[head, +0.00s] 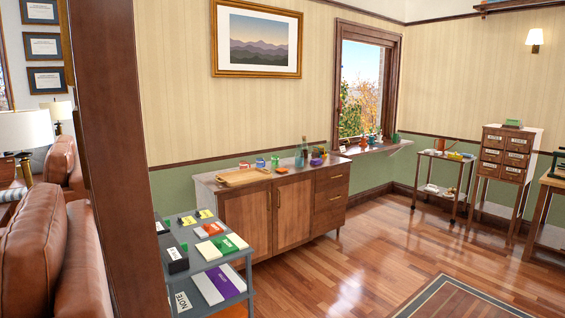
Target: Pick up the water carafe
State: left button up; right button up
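I cannot pick out the water carafe for certain at this distance. A tall dark greenish bottle-like vessel (304,147) stands upright near the right part of the sideboard top, against the wall. A paler, smaller shape stands beside it, too small to name. Neither of my grippers is in view, and nothing here shows what they hold.
The wooden sideboard (247,212) also bears a tray (243,177) and several cups. A grey cart (210,256) with books stands in front, left of centre. A wooden post (112,150) and leather sofa (38,245) block the left. Floor (350,265) is open at right.

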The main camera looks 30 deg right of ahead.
aim_at(299, 157)
jog(key=i+l+z, duration=0.85)
jog(key=i, duration=0.2)
jog(key=i+z, duration=0.4)
jog(key=i, duration=0.15)
jog(key=i+z, duration=0.45)
jog(key=i, duration=0.85)
jog(key=i+l+u, duration=0.1)
jog(key=i, duration=0.55)
jog(key=i+j+u, duration=0.15)
jog(key=i+u, duration=0.8)
jog(key=i+l+u, duration=0.15)
jog(key=i+u, duration=0.2)
jog(key=u, duration=0.15)
